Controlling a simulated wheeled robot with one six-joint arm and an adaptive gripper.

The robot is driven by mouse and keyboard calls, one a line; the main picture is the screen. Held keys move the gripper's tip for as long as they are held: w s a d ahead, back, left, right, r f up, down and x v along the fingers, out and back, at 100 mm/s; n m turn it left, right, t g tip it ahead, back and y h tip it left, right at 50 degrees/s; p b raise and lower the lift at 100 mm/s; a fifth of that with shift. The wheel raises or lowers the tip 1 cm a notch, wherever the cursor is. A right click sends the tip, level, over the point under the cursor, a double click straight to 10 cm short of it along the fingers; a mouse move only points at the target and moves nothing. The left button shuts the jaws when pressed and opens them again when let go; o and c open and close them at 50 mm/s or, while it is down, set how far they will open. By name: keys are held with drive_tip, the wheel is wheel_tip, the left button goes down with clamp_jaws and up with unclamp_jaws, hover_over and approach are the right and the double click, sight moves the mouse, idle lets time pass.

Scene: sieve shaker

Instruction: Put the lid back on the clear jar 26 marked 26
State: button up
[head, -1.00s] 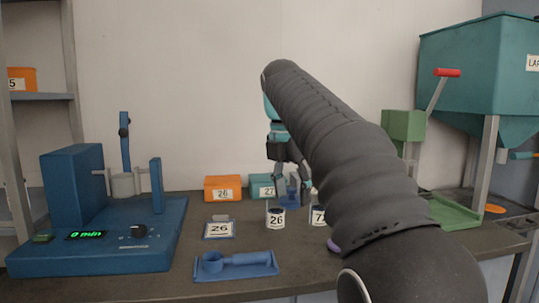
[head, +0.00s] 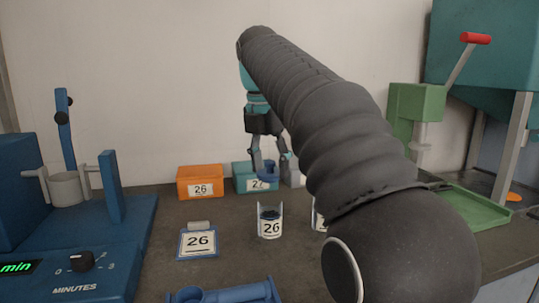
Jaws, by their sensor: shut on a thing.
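The clear jar 26 (head: 270,228) stands upright and open on the bench, with dark contents and a "26" label. My gripper (head: 268,166) is shut on a small blue piece, which looks like the lid (head: 268,174). In the picture it is above and behind the jar, in front of the teal box, and apart from the jar. My arm hides part of the area right of the gripper.
A second jar (head: 319,219) stands right of jar 26, mostly hidden by my arm. An orange box (head: 200,182) marked 26 and a teal box (head: 243,184) stand behind. A "26" card (head: 198,242) lies left. The blue shaker (head: 113,190) is far left, a green press (head: 415,110) right.

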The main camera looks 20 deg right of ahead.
drive_tip(key=shift+f+b, duration=0.7)
drive_tip(key=shift+f, duration=1.3)
drive_tip(key=shift+p, duration=0.7)
drive_tip(key=shift+f, duration=0.15)
idle(1.1)
drive_tip(key=o, duration=0.9)
drive_tip(key=shift+o, duration=1.4)
